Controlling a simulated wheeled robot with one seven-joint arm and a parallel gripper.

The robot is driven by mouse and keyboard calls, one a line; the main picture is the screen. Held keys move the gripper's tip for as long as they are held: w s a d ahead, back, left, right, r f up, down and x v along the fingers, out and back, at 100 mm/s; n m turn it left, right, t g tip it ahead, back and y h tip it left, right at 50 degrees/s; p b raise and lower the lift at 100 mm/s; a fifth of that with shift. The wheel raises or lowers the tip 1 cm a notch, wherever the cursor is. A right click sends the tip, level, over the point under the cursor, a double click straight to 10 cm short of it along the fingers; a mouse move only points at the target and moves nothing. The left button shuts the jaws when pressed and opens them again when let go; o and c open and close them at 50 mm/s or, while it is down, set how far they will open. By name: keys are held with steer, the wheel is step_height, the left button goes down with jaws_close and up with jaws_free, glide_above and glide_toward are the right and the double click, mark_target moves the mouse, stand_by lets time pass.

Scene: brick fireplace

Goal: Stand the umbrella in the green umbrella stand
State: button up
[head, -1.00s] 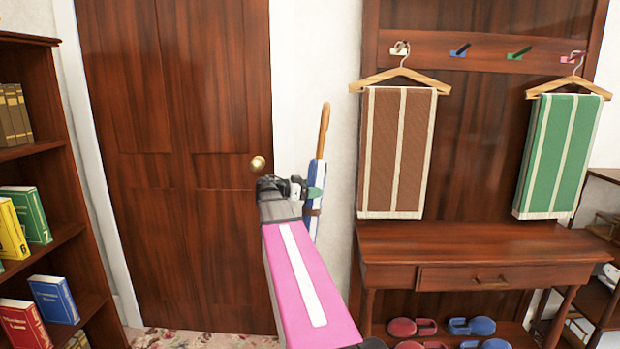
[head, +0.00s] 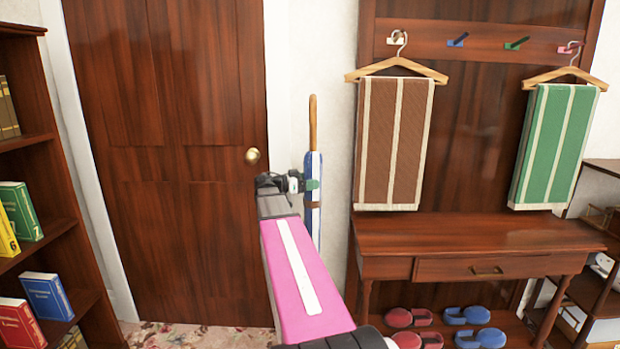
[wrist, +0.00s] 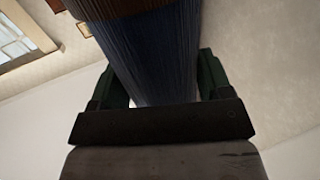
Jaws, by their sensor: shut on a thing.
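The umbrella (head: 314,167) has a wooden handle at the top and a blue and white furled canopy with a brown band. It stands nearly upright in the head view, in front of the white wall by the door. My gripper (head: 309,184) is shut on the umbrella's canopy. In the wrist view the blue canopy (wrist: 155,55) runs between my gripper's two green fingers (wrist: 160,85). The umbrella's lower end is hidden behind my arm in the head view. The green umbrella stand is not in view.
A brown door (head: 165,150) with a brass knob is behind my arm. On the right a coat rack with hanging towels stands above a wooden bench (head: 480,240), with slippers below. A bookshelf (head: 30,150) is at the left. Patterned carpet (head: 200,336) shows at the bottom.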

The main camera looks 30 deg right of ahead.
step_height(320, 180, down, 27)
stand_by(3.1)
steer(key=o, duration=1.3)
steer(key=shift+c, duration=0.2)
steer(key=shift+a, duration=0.1)
steer(key=v, duration=1)
steer(key=shift+a, duration=0.3)
steer(key=shift+w, duration=0.15)
